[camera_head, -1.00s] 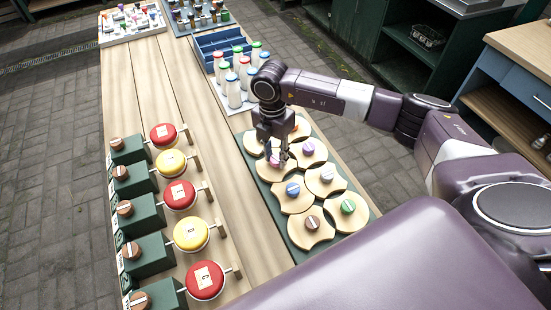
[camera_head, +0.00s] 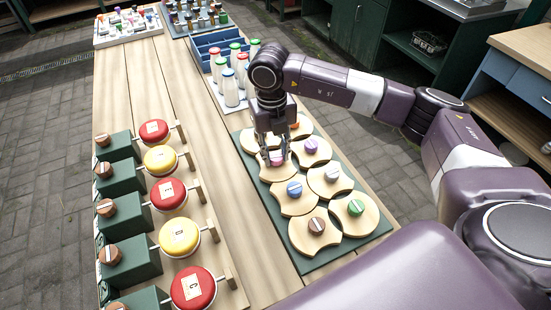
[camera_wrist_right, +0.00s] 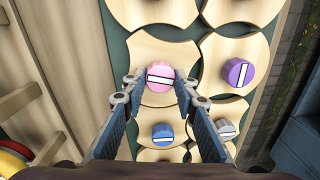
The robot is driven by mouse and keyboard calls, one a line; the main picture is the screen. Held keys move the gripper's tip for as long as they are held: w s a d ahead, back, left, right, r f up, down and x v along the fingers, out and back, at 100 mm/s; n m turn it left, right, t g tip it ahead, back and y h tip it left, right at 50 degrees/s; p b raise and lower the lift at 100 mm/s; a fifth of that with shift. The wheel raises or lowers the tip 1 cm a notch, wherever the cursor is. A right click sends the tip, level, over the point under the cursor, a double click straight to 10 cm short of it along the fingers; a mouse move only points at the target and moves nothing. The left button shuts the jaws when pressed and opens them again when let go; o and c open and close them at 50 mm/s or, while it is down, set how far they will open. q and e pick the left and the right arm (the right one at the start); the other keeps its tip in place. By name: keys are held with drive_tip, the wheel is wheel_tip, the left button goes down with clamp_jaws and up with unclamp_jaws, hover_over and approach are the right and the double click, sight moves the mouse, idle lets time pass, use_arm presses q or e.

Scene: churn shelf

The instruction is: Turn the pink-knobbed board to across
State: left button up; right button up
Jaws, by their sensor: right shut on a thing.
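The pink knob (camera_head: 276,160) stands on a pale wooden board (camera_head: 271,174) with scalloped sides, in the left column of the green tray (camera_head: 312,262). My right gripper (camera_head: 275,152) points down over it and is shut on the knob. In the right wrist view the two fingers flank the pink knob (camera_wrist_right: 160,76), and its white line runs nearly level across the picture. Its board (camera_wrist_right: 150,52) lies between the neighbouring boards. The fingers partly hide the knob in the head view. My left gripper is out of view.
White bottles (camera_head: 230,88) stand behind my gripper. Red and yellow round pads (camera_head: 172,194) line the left. Bare wood lies between.

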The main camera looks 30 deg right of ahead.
sight(274, 158)
drive_tip(key=shift+n+b, duration=1)
drive_tip(key=shift+n, duration=0.4)
drive_tip(key=shift+r, duration=0.1)
drive_tip(key=o, duration=1.2)
drive_tip(key=shift+c, duration=0.2)
wheel_tip(274, 158, up, 12)
drive_tip(key=shift+a, duration=0.25)
